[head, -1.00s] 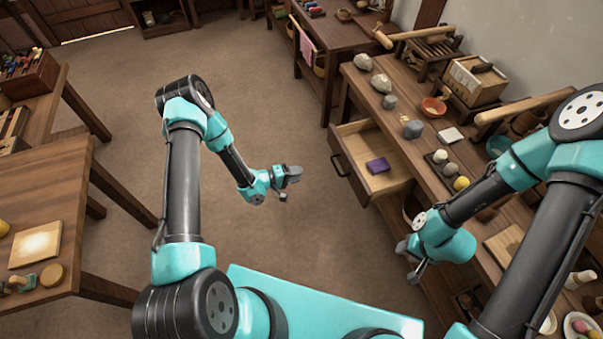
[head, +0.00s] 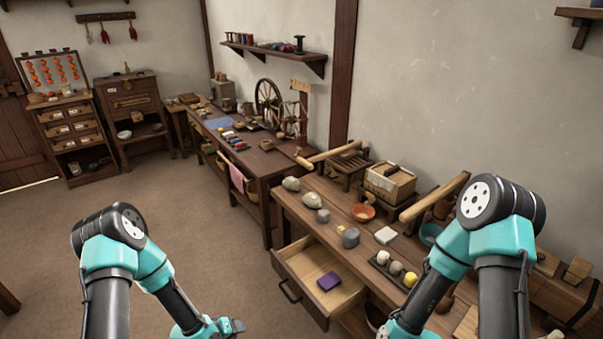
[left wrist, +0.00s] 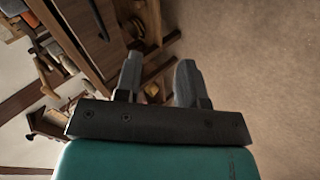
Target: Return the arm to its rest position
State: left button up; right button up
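My left gripper (head: 234,326) is low in the head view, over the bare floor and left of the open drawer. In the left wrist view my left gripper (left wrist: 158,78) shows two grey fingers set apart, with nothing between them. My right arm (head: 425,295) comes down over the right bench, its wrist at the bottom edge of the head view. My right gripper's fingers are out of the picture.
A drawer (head: 311,267) stands pulled out from the bench (head: 353,217), with a purple block (head: 329,281) inside.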

pick_arm(q)
jog(key=s+r+m+g+y, duration=0.1)
jog(key=s+r+g, duration=0.1)
jog(key=s, duration=0.5)
jog(key=s+r+m+g+y, duration=0.2)
jog(key=s+r+g, duration=0.1)
jog(key=s, duration=0.4)
jog(key=shift+s+a, duration=0.2)
jog(key=shift+a, duration=0.1)
dwell(1.5)
